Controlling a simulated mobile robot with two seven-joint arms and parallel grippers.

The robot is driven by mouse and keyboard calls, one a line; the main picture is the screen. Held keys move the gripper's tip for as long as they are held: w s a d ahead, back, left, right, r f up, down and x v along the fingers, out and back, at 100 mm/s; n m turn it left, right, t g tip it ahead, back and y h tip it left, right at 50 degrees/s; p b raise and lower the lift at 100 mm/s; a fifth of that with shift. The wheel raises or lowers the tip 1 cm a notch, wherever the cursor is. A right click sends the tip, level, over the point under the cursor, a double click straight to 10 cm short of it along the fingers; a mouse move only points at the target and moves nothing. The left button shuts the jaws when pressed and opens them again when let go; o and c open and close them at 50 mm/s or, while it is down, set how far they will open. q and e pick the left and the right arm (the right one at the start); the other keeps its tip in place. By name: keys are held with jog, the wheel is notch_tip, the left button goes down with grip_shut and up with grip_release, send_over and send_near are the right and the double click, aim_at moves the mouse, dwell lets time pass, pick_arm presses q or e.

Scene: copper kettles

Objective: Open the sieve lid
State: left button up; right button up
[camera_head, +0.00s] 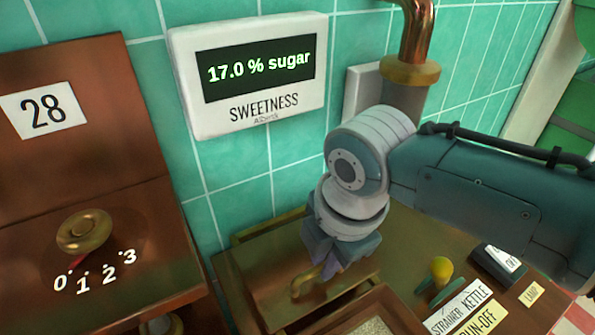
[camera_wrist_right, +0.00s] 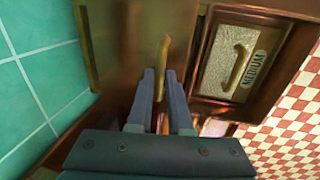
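The sieve lid (camera_head: 270,262) is a flat copper-brown panel with a curved brass handle (camera_head: 305,284). It lies shut on its box at the lower middle of the head view. In the wrist view the lid (camera_wrist_right: 128,50) is seen from above with its handle (camera_wrist_right: 164,50) upright in the picture. My right gripper (camera_head: 328,268) points down at the handle. In the wrist view its two fingers (camera_wrist_right: 161,72) stand a little apart, with the handle's near end in line with the gap. Contact cannot be made out. My left gripper is in neither view.
A framed mesh sieve marked MEDIUM (camera_wrist_right: 226,62) is beside the lid. A yellow-knobbed lever (camera_head: 440,270) and a dark switch (camera_head: 498,265) stand to the right. A copper panel with a brass knob (camera_head: 84,231) is at left. The sweetness display (camera_head: 250,80) reads 17.0 % sugar.

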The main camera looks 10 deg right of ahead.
jog(key=o, duration=0.4)
jog(key=shift+r, duration=0.1)
jog(key=shift+s+d+r+p, duration=0.1)
jog(key=shift+s+r+p, duration=0.25)
jog(key=shift+r, duration=1.25)
jog(key=shift+s+d+r+p, duration=0.15)
jog(key=shift+s+r+p, duration=0.25)
jog(key=shift+r, duration=1.2)
jog(key=shift+s+d+r+p, duration=0.15)
jog(key=shift+r+p, duration=0.3)
jog(key=shift+r, duration=1.15)
jog(key=shift+a, duration=0.1)
